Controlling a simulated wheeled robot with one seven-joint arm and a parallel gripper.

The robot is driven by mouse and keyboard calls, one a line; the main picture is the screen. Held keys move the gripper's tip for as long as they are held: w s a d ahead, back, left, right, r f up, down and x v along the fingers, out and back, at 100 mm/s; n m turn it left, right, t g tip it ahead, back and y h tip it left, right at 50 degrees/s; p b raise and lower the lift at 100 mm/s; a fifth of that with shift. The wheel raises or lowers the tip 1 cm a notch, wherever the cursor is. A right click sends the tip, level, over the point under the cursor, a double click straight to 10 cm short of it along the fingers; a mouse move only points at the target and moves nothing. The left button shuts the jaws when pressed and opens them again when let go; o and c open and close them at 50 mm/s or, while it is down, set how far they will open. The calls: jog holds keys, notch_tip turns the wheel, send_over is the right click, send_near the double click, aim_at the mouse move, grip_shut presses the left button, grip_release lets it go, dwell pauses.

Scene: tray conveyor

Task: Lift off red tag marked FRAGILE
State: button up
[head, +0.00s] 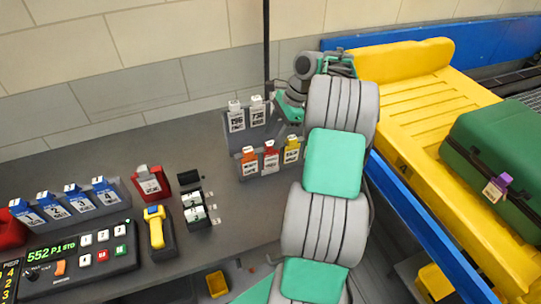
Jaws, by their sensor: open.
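A low grey rack (243,172) stands near the table's right side. It holds an orange-topped tag, a red-topped tag (270,159) in the middle and a yellow-topped tag. Another red tag (148,182) with a pale top stands alone further left. The lettering on both red tags is too small to read. My gripper (284,114) is open, behind and right of the rack, apart from the tags as far as I can see. My wrist and arm partly hide it, so its fingertips are unclear.
A taller rack with white tags (236,118) stands just left of my gripper. Blue tags (79,198), a yellow scanner (156,227) and a control panel (80,254) stand left. A green suitcase (502,152) lies in a yellow tray (430,88) at right.

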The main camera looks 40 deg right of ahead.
aim_at(267, 150)
jog(key=b+x, duration=0.1)
jog(key=x, duration=0.6)
jog(key=shift+s, duration=0.1)
jog(key=shift+r, duration=0.1)
jog(key=shift+c, duration=0.2)
grip_shut()
